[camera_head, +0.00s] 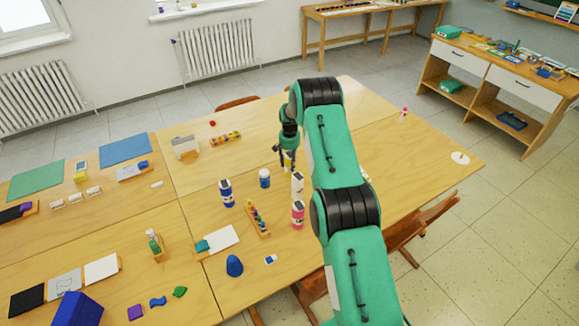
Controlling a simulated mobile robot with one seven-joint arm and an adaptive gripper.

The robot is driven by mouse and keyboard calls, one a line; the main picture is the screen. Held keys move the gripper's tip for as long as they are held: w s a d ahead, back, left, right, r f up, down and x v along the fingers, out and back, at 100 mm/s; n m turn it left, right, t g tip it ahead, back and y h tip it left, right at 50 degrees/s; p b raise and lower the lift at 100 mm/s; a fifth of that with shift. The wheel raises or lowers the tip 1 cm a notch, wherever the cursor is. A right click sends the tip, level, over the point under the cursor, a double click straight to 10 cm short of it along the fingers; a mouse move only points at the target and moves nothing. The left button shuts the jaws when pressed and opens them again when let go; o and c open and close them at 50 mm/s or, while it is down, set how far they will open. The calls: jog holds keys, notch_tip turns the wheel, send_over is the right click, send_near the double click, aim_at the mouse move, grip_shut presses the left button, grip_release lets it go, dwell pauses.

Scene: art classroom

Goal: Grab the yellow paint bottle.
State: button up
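A small yellow object, which looks like the yellow paint bottle (289,166), shows at the fingers of my gripper (286,160) over the wooden table. It is mostly hidden by the gripper and my arm. My gripper points down at it. The picture is too small to tell whether the fingers are closed on it or only around it, or whether the bottle stands on the table.
Close by stand a white bottle (297,183), a pink bottle (298,215), a short blue jar (264,179) and a blue bottle (226,194). A rack of colored pieces (257,219) lies nearby. The table (410,165) is mostly bare on the right.

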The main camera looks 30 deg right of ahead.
aim_at(290, 153)
grip_shut()
jog(key=shift+r, duration=0.15)
jog(key=shift+r, duration=4.95)
